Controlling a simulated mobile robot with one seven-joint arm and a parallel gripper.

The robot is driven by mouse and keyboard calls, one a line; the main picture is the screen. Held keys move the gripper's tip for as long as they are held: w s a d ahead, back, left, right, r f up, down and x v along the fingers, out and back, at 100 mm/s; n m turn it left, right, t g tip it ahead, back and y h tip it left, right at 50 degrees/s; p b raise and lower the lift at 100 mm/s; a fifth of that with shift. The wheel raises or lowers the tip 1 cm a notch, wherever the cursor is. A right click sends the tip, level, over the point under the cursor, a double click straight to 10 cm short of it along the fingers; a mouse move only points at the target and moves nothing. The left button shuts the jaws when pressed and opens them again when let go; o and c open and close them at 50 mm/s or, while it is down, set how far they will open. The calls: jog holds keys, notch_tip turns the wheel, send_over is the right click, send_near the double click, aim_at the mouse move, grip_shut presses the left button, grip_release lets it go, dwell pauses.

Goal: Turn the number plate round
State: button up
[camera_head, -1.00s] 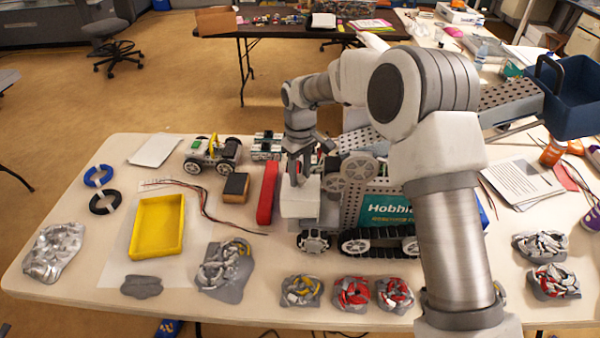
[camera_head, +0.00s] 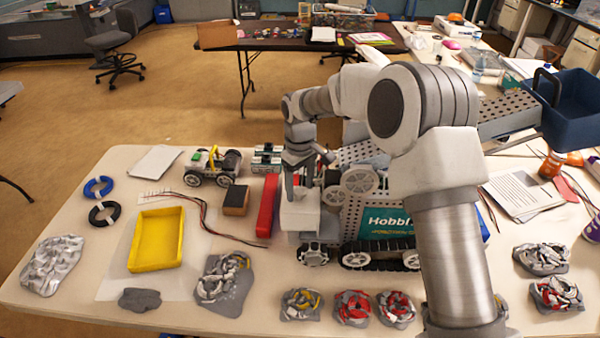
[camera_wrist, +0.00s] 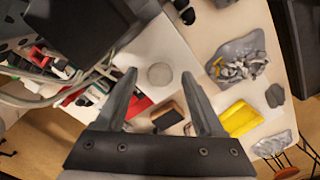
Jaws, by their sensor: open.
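No number can be read on any plate, so I cannot tell for sure which thing is the number plate. A white block (camera_head: 299,216) stands beside the tracked robot in the head view. In the wrist view its pale top (camera_wrist: 147,50) shows a round grey disc. My gripper (camera_head: 294,192) points down at this block. In the wrist view my gripper (camera_wrist: 160,75) is open, fingers apart, with the disc between the fingertips and nothing held. Whether the fingertips touch the block is unclear. A teal panel lettered "Hobbi" (camera_head: 386,226) is partly hidden by my arm.
A red bar (camera_head: 267,206) stands close left of the white block. The metal-framed tracked robot (camera_head: 352,208) is close on its right. A yellow tray (camera_head: 156,240), a small wheeled car (camera_head: 212,167) and several wheel parts (camera_head: 352,308) lie around on the table.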

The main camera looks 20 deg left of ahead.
notch_tip(320, 180, up, 17)
jog(key=shift+r+p, duration=0.15)
jog(key=shift+p, duration=0.15)
dwell(0.3)
jog(key=s+d+r+m+t, duration=0.1)
jog(key=s+d+r+m, duration=0.3)
jog(key=d, duration=0.5)
jog(key=s+d+r+m+t, duration=0.1)
jog(key=s+d+r+t, duration=0.1)
jog(key=s+d+r, duration=0.6)
jog(key=s+d+f+m+t, duration=0.1)
jog(key=s+d+f+m, duration=0.2)
jog(key=s+d, duration=0.4)
jog(key=s+d+f+m+t, duration=0.1)
jog(key=s+d+f+m, duration=0.2)
jog(key=s+d, duration=0.4)
jog(key=shift+s+d+f+m+t, duration=0.2)
jog(key=shift+s+f+m+t, duration=0.1)
jog(key=shift+f+m, duration=0.1)
